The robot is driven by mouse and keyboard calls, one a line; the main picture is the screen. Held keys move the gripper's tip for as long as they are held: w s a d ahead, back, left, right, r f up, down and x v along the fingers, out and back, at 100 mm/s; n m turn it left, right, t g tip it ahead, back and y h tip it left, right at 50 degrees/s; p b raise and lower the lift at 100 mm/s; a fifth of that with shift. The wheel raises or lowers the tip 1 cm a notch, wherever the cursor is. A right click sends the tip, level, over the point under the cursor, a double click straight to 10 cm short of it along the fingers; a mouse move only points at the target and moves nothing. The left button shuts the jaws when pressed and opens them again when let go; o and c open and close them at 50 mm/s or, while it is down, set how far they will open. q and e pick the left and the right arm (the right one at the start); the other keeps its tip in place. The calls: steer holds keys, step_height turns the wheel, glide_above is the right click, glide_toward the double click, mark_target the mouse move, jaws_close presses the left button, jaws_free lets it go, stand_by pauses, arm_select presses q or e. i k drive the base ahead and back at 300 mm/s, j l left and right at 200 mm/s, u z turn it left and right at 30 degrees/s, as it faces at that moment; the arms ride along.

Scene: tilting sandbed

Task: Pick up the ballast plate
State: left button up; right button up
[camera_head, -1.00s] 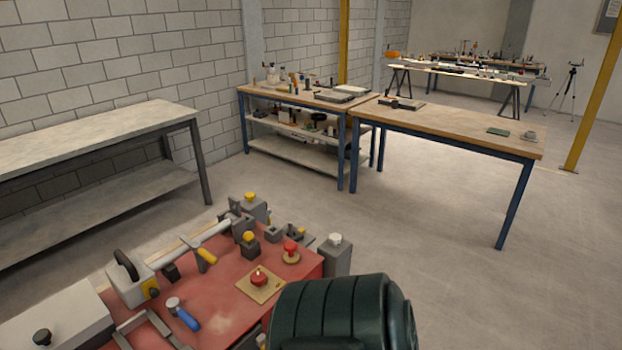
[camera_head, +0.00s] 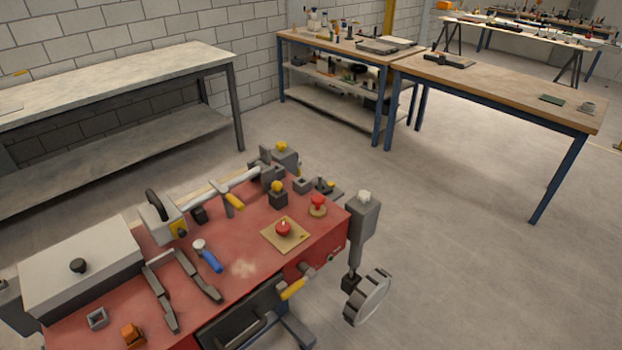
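I cannot tell for sure which thing is the ballast plate. A flat tan square plate with a red knob (camera_head: 272,235) lies on the red bench top near its right end. A small dark green flat piece (camera_head: 551,99) lies on the far wooden table, too small to make out. Neither of my grippers is in view.
The red bench (camera_head: 245,285) carries a grey lidded box (camera_head: 85,268), a blue-handled tool (camera_head: 209,258), grey bars and several small blocks. A grey wheel (camera_head: 368,297) hangs at its right end. A pale bench (camera_head: 120,85) stands behind left. Floor on the right is clear.

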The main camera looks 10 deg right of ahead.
mark_target(327, 189)
steer(key=z, duration=0.5)
steer(key=u, duration=3.35)
steer(key=z, duration=3.25)
steer(key=i+l+u, duration=0.2)
steer(key=u, duration=0.3)
steer(key=i+l+u, duration=0.1)
steer(key=l+u, duration=0.35)
